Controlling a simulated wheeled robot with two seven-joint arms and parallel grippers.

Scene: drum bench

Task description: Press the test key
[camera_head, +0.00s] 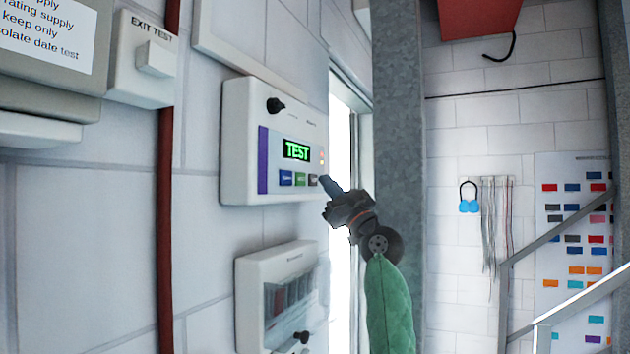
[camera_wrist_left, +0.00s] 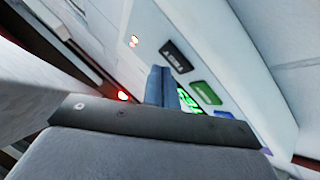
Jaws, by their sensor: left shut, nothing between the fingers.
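A white wall panel (camera_head: 235,150) carries a green display reading TEST (camera_head: 297,150). Below the display is a row of keys: a blue key (camera_head: 286,178), a green key (camera_head: 299,179) and a dark key (camera_head: 312,180). Their labels are too small to read, so I cannot tell which is the test key. My left gripper (camera_head: 326,184) is shut and empty, its tip beside the dark key; I cannot tell whether it touches the panel. In the left wrist view, the shut blue fingers (camera_wrist_left: 161,86) partly hide the display, near the dark key (camera_wrist_left: 177,56) and green key (camera_wrist_left: 205,92).
A box marked EXIT TEST (camera_head: 140,85) and a red pipe (camera_head: 165,220) are on the wall at left. A second white box (camera_head: 250,300) is below the panel. A grey metal column (camera_head: 398,110) stands right of my gripper. A handrail (camera_head: 560,225) is at far right.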

